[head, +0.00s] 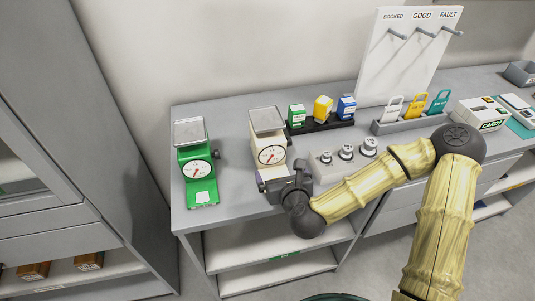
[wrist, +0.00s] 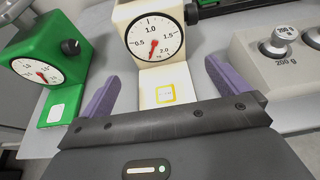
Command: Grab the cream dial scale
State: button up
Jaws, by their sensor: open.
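The cream dial scale (head: 268,142) stands on the grey table, with a silver pan on top and a white round dial with a red needle. In the wrist view the cream scale (wrist: 147,18) is straight ahead, its dial facing me and a yellow square mark on its base plate. My gripper (head: 278,186) is at the front of the cream scale. In the wrist view my gripper (wrist: 160,90) has its purple fingers spread wide, one on each side of the scale's base, with nothing held. My gripper hides part of the scale's lower front in the head view.
A green dial scale (head: 199,170) stands close on the left. A grey block with several metal weights (head: 346,153) is on the right. Behind are a dark rack with coloured boxes (head: 323,108) and a white hook board (head: 410,50). A grey cabinet (head: 110,120) stands far left.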

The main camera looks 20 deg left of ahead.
aim_at(273, 161)
jog(key=shift+w+a+f, duration=0.15)
jog(key=shift+w+a, duration=0.05)
jog(key=shift+w, duration=0.05)
jog(key=p+x, duration=0.1)
jog(key=x, duration=0.5)
jog(key=shift+w+a, duration=0.15)
jog(key=shift+w, duration=0.15)
jog(key=x, duration=0.1)
jog(key=p+x, duration=0.1)
jog(key=x, duration=0.2)
jog(key=shift+w+a+r+p, duration=0.25)
jog(key=shift+a+r+p, duration=0.05)
jog(key=shift+w+a+f, duration=0.2)
jog(key=shift+w, duration=0.15)
jog(key=shift+c, duration=0.2)
